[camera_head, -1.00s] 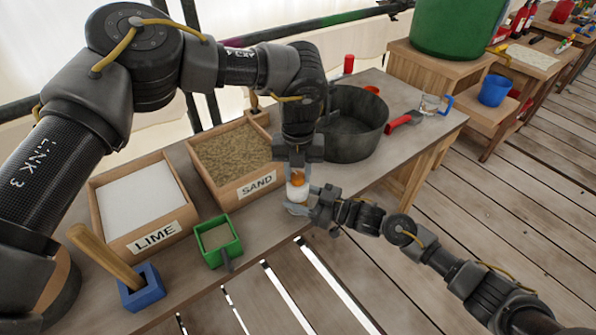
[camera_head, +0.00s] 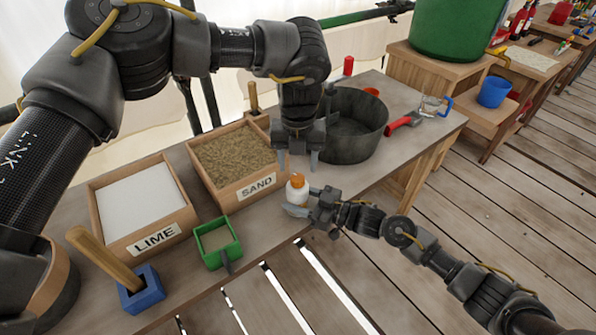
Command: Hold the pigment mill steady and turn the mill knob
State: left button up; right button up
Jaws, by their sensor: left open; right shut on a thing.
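The pigment mill (camera_head: 296,190) is a small white body with an orange knob (camera_head: 297,179) on top. It stands upright on the table near the front edge, in front of the sand box. My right gripper (camera_head: 299,202) is shut on the white body from the right, low down. My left gripper (camera_head: 297,162) is above the mill, pointing down, with its two fingers apart and nothing between them. The knob is just below the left fingertips and clear of them.
Behind the mill are the sand box (camera_head: 214,187) and a dark round tub (camera_head: 357,148). The lime box (camera_head: 109,243), a green tray (camera_head: 204,263) and a blue block (camera_head: 151,292) with a wooden handle are left. A red-handled tool (camera_head: 397,125) lies right. The table's front edge is close.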

aim_at(298, 177)
pick_arm(q)
notch_tip(298, 177, up, 8)
jog(key=shift+f, duration=0.1)
dwell(0.4)
pick_arm(e)
jog(key=o, duration=1.1)
jog(key=v, duration=1.2)
